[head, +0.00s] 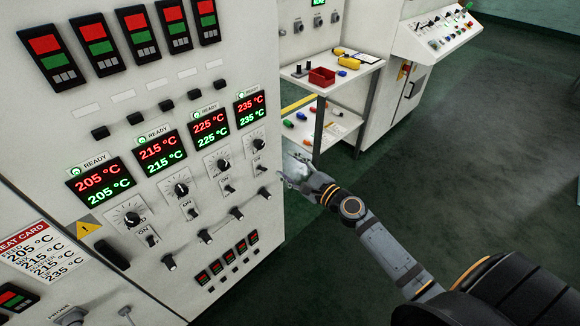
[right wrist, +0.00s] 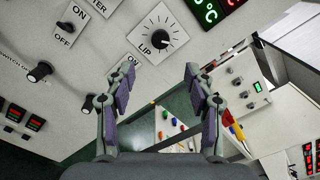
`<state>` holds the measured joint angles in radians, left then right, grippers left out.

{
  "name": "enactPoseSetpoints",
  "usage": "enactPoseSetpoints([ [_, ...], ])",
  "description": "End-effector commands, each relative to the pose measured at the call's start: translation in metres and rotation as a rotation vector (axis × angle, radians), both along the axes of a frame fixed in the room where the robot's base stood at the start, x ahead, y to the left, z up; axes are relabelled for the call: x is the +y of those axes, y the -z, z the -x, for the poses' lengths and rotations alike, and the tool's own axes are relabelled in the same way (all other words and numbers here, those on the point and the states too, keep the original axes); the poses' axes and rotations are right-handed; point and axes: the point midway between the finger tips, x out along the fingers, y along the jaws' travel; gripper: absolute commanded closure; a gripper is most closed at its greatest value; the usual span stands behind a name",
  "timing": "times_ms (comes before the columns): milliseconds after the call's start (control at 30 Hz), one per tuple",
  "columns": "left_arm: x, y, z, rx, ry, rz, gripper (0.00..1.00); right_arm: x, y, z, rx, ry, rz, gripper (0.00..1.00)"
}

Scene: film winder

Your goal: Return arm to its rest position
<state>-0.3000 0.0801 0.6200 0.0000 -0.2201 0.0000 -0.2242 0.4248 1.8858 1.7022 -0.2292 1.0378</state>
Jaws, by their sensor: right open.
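My right arm (head: 385,245) reaches in from the lower right of the head view. My right gripper (head: 288,176) is near the right edge of the heater panel (head: 200,90), close to the rightmost knobs and switches. In the right wrist view the two fingers of the right gripper (right wrist: 162,90) stand wide apart with nothing between them. The LIP knob (right wrist: 158,39) shows ahead of the fingers, apart from them. An ON/OFF switch (right wrist: 66,27) is to its left. My left gripper is not in view.
Four displays on the panel read 205, 215, 225 and 235 °C. A white cart (head: 345,68) with a red bin (head: 321,77) and small coloured items stands behind the gripper. A control console (head: 437,32) is at the back right. The green floor (head: 480,130) at right is clear.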

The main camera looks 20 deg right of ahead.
Motion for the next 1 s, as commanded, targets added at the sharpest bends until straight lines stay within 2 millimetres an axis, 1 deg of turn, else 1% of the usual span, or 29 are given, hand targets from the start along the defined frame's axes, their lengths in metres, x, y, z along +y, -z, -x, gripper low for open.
enactPoseSetpoints([
  [200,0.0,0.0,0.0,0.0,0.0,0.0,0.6,0.0,0.001,0.0,0.0,0.001,0.001,0.46],
  [267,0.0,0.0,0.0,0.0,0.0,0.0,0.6,-0.002,0.007,0.0,0.007,0.006,0.021,0.46],
  [300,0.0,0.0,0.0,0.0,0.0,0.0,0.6,-0.006,0.019,-0.001,0.018,0.016,0.053,0.46],
  [367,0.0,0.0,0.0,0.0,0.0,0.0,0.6,-0.014,0.047,0.0,0.049,0.036,0.14,0.46],
  [467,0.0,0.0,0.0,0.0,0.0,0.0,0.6,-0.035,0.122,0.011,0.132,0.062,0.377,0.46],
  [500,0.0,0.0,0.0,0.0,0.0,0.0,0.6,-0.043,0.156,0.02,0.173,0.059,0.489,0.46],
  [567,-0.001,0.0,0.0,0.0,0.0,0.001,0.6,-0.054,0.207,0.037,0.237,0.037,0.657,0.46],
  [600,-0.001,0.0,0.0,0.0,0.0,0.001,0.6,-0.06,0.239,0.052,0.279,0.011,0.766,0.46],
  [667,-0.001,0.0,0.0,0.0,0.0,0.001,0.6,-0.067,0.286,0.078,0.342,-0.046,0.926,0.46],
  [700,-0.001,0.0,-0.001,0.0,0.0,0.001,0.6,-0.071,0.316,0.098,0.381,-0.097,1.03,0.46],
  [767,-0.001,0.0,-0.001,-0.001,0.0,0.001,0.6,-0.075,0.358,0.132,0.436,-0.191,1.177,0.46],
  [800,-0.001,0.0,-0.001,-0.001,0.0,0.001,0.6,-0.076,0.385,0.157,0.468,-0.265,1.272,0.46],
  [867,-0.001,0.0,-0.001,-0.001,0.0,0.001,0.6,-0.076,0.421,0.197,0.508,-0.393,1.405,0.46],
  [900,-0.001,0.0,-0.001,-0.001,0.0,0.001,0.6,-0.075,0.444,0.225,0.528,-0.49,1.486,0.46],
  [967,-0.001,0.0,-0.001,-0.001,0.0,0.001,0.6,-0.072,0.473,0.27,0.544,-0.65,1.599,0.46],
  [1000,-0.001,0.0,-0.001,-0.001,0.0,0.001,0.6,-0.068,0.49,0.299,0.546,-0.76,1.661,0.46],
])
